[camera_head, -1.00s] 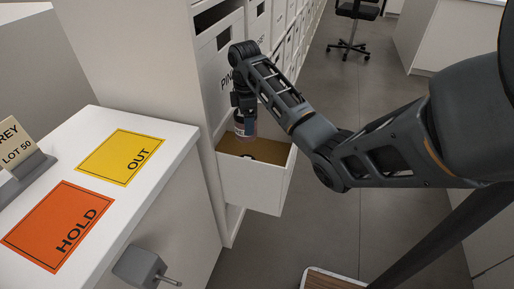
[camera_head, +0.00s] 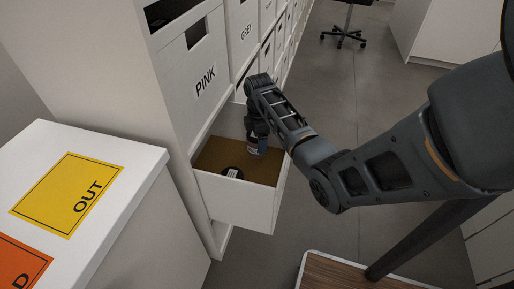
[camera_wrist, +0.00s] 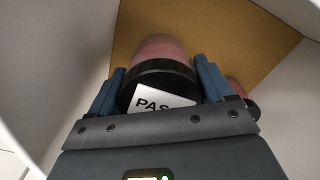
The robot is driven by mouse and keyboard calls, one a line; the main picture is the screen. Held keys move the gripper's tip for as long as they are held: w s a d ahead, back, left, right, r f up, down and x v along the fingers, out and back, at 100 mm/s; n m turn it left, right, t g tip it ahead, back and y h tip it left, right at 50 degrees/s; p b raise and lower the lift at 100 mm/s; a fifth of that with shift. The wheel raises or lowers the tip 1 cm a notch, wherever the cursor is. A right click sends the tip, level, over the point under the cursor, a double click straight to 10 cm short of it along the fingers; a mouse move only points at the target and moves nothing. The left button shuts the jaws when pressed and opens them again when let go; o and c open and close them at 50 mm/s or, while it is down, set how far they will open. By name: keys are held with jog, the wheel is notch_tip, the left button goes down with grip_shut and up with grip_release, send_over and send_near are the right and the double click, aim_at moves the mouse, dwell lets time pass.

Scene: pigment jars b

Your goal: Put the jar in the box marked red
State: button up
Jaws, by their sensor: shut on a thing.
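My gripper (camera_head: 257,150) is inside the pulled-out white box (camera_head: 237,205), towards its back. It is shut on a pinkish jar (camera_wrist: 160,46) with a black lid and a white label starting "PAS". The wrist view shows the blue fingers of my gripper (camera_wrist: 160,85) on both sides of the lid. The jar is over the box's brown floor; I cannot tell whether it touches it. The front label of this box cannot be read from here.
A second jar with a black lid (camera_head: 232,173) stands in the box near its front; a pinkish jar (camera_wrist: 238,88) shows partly behind the right finger. Boxes marked PINK (camera_head: 205,85) and GREY (camera_head: 246,32) are above. A white counter (camera_head: 125,160) with an OUT mat (camera_head: 68,195) is at left.

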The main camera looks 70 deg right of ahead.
jog(key=shift+f+b, duration=0.35)
jog(key=shift+f, duration=1.5)
jog(key=shift+f, duration=0.1)
jog(key=o, duration=1.1)
notch_tip(320, 180, up, 12)
jog(key=shift+r+p, duration=0.15)
jog(key=shift+p, duration=0.85)
